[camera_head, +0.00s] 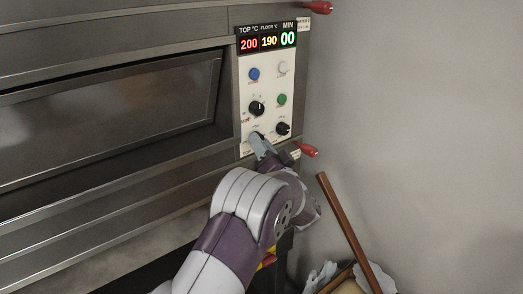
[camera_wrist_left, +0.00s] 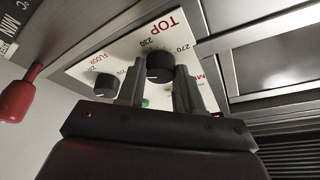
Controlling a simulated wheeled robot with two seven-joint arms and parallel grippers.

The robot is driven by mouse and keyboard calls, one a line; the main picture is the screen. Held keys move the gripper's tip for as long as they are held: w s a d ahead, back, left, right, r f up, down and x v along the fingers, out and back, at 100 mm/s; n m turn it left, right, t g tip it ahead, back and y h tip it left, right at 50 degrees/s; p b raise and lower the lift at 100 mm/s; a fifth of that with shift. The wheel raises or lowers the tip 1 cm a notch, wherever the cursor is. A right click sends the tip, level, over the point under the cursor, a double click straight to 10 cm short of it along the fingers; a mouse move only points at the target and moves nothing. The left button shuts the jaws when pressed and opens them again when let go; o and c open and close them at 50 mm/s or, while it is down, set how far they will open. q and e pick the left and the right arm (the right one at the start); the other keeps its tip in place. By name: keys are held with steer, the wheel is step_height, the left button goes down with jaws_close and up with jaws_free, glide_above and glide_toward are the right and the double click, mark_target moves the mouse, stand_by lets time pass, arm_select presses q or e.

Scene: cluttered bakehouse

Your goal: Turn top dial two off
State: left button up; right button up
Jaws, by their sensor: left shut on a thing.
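The oven's white control panel (camera_head: 269,80) stands on the right of the oven front. A black knob labelled TOP (camera_wrist_left: 160,68), with 230 and 270 beside it, sits between the fingers of my left gripper (camera_wrist_left: 158,88). My left gripper (camera_head: 261,145) is at the panel's lower left dial and mostly hides it in the head view. It is shut on this knob. The FLOOR knob (camera_wrist_left: 105,85) is beside it, also in the head view (camera_head: 283,129). Another black knob (camera_head: 257,108) sits above. My right gripper is not in view.
The display (camera_head: 268,42) reads 200, 190 and 00. Blue (camera_head: 254,74), white (camera_head: 283,68) and green (camera_head: 282,99) buttons sit on the panel. A red handle (camera_head: 308,150) sticks out close to my gripper. A wooden pole (camera_head: 345,225) leans by the wall at right.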

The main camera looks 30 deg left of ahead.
arm_select(q)
steer(key=shift+w+d+r+n+g+y+b, duration=0.15)
steer(key=shift+n+g+b, duration=1.95)
steer(key=shift+n, duration=2.85)
steer(key=shift+w+d+f+n+g+y+b, duration=0.1)
steer(key=shift+w+n+g+b, duration=0.15)
steer(key=shift+n+g+b, duration=3.25)
steer(key=shift+w+d+r+n+g+y+b, duration=0.15)
steer(key=shift+n+b, duration=1.1)
steer(key=shift+n, duration=5.1)
steer(key=shift+a+f, duration=0.1)
steer(key=o, duration=0.8)
steer(key=shift+o, duration=1.2)
steer(key=d, duration=1.2)
steer(key=shift+s+d+f, duration=0.2)
steer(key=shift+s+d, duration=0.05)
steer(key=shift+d, duration=0.15)
